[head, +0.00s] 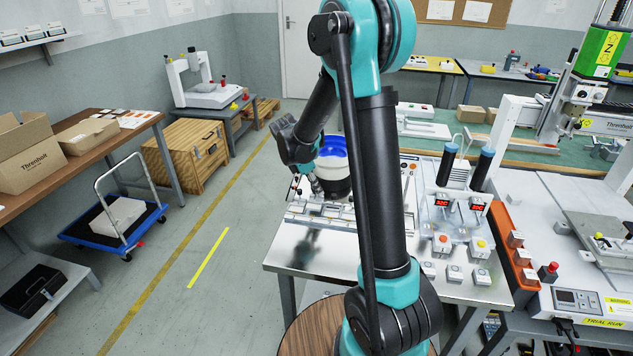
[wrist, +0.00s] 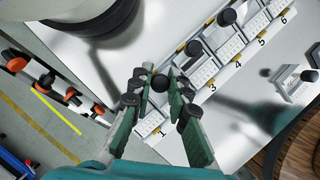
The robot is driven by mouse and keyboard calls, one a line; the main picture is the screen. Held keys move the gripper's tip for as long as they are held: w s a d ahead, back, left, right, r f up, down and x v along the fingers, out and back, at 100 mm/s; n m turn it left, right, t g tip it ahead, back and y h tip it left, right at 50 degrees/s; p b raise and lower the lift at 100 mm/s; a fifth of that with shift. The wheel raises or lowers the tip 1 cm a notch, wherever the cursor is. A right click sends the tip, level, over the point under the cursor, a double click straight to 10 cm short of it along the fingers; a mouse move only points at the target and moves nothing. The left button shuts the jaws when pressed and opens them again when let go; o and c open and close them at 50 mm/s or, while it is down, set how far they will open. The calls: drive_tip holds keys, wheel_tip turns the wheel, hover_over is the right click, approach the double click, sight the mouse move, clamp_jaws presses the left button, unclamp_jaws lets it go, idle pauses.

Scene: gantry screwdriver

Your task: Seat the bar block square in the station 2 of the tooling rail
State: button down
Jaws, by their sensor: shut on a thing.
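The tooling rail (wrist: 222,73) runs diagonally across the wrist view, with numbered stations. Labels 1, 3, 4, 5 and 6 are readable; the station 2 label is hidden behind my right finger. My gripper (wrist: 159,88) is over the rail between the labels 1 and 3, shut on the bar block, whose round black knob (wrist: 160,83) shows between the fingers. The block's body is mostly hidden by the fingers, so I cannot tell whether it touches the rail or sits square. In the head view, my gripper (head: 316,186) is low at the rail (head: 325,216).
Other black knobs stand by stations 3 (wrist: 194,48) and 4 (wrist: 228,17). A white and black bucket with blue inside (head: 333,165) stands behind the rail. A small white fixture (wrist: 292,88) is to the right.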

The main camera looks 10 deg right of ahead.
drive_tip(key=shift+f, duration=0.4)
drive_tip(key=shift+f, duration=0.65)
idle(0.6)
drive_tip(key=c, duration=1.4)
unclamp_jaws()
drive_tip(key=shift+o, duration=0.2)
drive_tip(key=v, duration=1.2)
